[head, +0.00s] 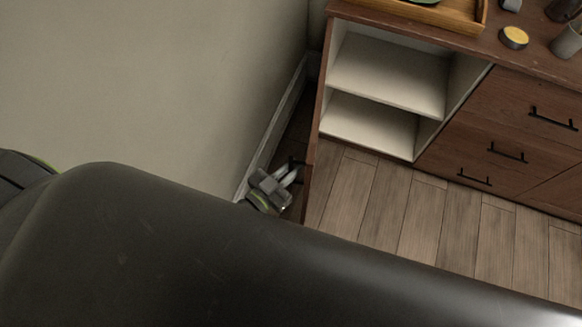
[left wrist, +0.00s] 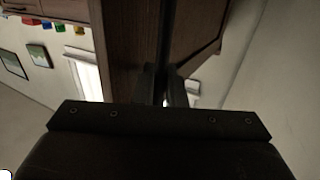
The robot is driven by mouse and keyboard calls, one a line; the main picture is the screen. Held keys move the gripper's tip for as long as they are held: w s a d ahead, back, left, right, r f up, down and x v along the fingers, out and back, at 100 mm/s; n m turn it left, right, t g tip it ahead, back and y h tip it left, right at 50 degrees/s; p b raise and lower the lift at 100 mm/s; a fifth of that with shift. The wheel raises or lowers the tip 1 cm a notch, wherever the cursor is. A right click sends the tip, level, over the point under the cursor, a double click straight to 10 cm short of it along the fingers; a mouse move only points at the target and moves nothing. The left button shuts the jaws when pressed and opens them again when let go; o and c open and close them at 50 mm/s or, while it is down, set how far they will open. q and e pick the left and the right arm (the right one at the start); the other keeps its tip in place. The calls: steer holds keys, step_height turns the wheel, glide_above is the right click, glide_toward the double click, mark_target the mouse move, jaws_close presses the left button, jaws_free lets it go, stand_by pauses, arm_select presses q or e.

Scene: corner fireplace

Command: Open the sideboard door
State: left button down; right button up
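The brown wooden sideboard (head: 490,105) stands at the right in the head view. Its left compartment is open and shows a pale, empty interior with one shelf (head: 390,75). The sideboard door (head: 308,180) stands swung well out toward me, seen nearly edge-on. My left gripper (head: 291,174) is on the door's wall side, at its black handle (head: 297,162). In the left wrist view the two fingers (left wrist: 164,88) stand close together on either side of a dark bar, shut on the handle. My right gripper is not in view.
A wall (head: 150,80) with a skirting board runs close left of the door and left gripper. Black-handled drawers (head: 510,150) are closed. A wooden tray (head: 465,18), a yellow-topped tin (head: 514,37) and a grey cup (head: 568,40) stand on top. Wooden floor (head: 400,210) in front is clear.

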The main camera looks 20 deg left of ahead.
arm_select(q)
steer(key=shift+a, duration=0.1)
steer(key=a, duration=1.3)
steer(key=shift+w+a, duration=0.3)
steer(key=c, duration=1.9)
jaws_free()
